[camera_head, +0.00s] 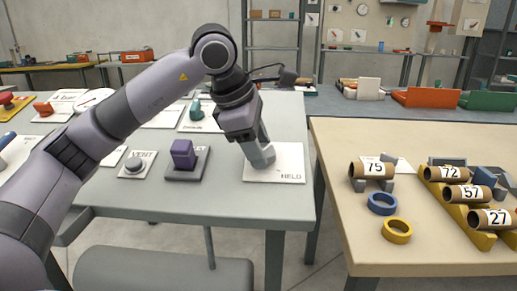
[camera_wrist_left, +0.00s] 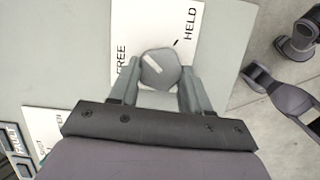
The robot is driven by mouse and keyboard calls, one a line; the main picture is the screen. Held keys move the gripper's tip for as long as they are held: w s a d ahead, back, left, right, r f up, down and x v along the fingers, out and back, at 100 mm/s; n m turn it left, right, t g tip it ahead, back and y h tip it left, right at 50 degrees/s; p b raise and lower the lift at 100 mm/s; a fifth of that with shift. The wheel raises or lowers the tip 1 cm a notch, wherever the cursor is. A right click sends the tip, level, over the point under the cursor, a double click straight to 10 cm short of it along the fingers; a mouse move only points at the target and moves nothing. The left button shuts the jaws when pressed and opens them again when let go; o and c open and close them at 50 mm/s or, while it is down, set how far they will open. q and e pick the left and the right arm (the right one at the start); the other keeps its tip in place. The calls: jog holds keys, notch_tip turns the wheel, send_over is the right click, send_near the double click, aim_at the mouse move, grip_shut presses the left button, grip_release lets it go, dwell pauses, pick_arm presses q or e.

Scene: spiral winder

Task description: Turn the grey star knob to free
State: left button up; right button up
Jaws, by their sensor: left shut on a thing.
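The grey star knob (camera_wrist_left: 160,69) sits on a white plate (camera_wrist_left: 165,18) marked FREE on the left and HELD at the top right in the left wrist view. A pale pointer line on the knob slants to the upper left, away from the dark tick by HELD. My left gripper (camera_wrist_left: 155,92) is shut on the knob, one finger on each side. In the head view my left gripper (camera_head: 262,158) reaches down onto the plate (camera_head: 288,170); only HELD is readable there, and the knob is mostly hidden by the fingers.
Left of the plate on the grey table stand a purple block knob (camera_head: 183,154) and a round grey knob (camera_head: 134,165) marked VENT. A green-handled control (camera_head: 196,110) is behind. A beige table (camera_head: 400,150) with numbered tubes and rings stands right, across a gap.

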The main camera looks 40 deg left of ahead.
pick_arm(q)
jog(key=n+t+b, duration=0.1)
jog(key=n, duration=0.2)
jog(key=shift+s+d+f+n+y, duration=0.1)
jog(key=shift+n+y, duration=0.2)
jog(key=shift+n, duration=0.1)
jog(key=n+y, duration=0.1)
jog(key=n, duration=0.2)
jog(key=shift+d+b, duration=0.1)
jog(key=shift+b, duration=0.25)
jog(key=shift+s+n+t, duration=0.1)
jog(key=shift+n+t, duration=0.2)
jog(key=shift+n, duration=0.1)
jog(key=o, duration=1.1)
jog(key=shift+c, duration=0.2)
